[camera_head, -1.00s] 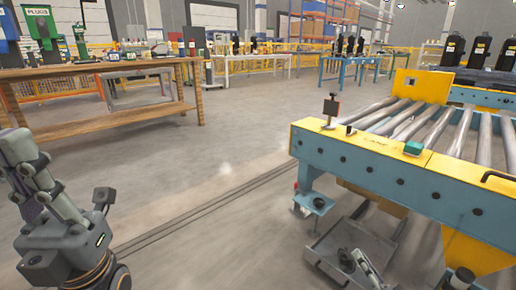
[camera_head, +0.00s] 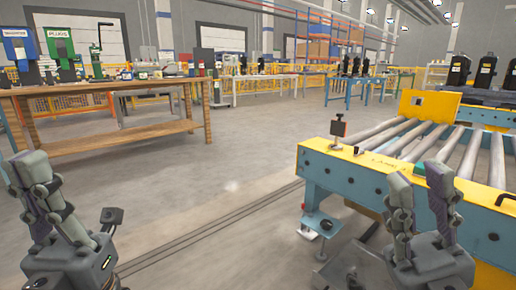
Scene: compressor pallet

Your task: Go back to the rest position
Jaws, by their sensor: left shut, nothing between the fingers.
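My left gripper (camera_head: 34,168) points upward at the lower left of the head view. Its grey fingers are shut with nothing between them. My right gripper (camera_head: 418,178) points upward at the lower right, in front of the blue and yellow roller conveyor (camera_head: 347,182).
A wooden workbench (camera_head: 120,83) with green and blue stands stands at the left. Grey floor (camera_head: 235,150) lies clear between bench and conveyor. A small dark-faced device (camera_head: 338,128) stands on the conveyor's near corner. Several black bottle-shaped units stand further back.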

